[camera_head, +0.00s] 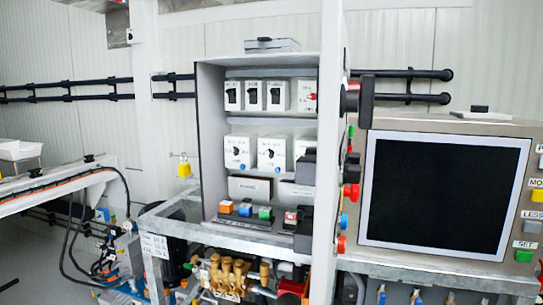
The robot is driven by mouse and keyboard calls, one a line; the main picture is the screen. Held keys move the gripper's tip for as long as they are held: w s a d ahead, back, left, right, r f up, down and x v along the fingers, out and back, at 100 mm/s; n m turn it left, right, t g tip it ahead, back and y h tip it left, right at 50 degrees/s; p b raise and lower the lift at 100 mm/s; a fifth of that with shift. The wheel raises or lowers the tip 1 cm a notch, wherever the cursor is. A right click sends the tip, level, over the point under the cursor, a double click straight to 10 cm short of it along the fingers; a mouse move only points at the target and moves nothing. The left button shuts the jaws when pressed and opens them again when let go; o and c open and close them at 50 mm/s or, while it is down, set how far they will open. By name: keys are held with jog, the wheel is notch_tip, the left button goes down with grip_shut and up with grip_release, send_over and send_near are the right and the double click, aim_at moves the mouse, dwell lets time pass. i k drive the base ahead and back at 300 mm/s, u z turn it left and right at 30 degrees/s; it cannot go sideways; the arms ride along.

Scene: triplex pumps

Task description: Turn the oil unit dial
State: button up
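A grey open-fronted cabinet (211,140) stands left of centre. Its top shelf holds white switch boxes with black dials: a left one (232,96), a middle one (253,96) and a right one (275,96). A box at the right end has a red knob (312,97). The second shelf has larger white boxes with a left black dial (237,152) and a right black dial (268,153), each with a blue button below. The labels are too small to read, so I cannot tell which dial is the oil unit's. My gripper is not in view.
A white post (326,150) hides the cabinet's right edge. Brass pump parts (230,275) sit below. A white bench (50,190) is at left.

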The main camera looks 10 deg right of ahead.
aim_at(270, 154)
jog(key=z, duration=0.1)
jog(key=k, duration=1.1)
jog(key=u, duration=1.9)
jog(key=i, duration=0.8)
jog(key=z, duration=0.8)
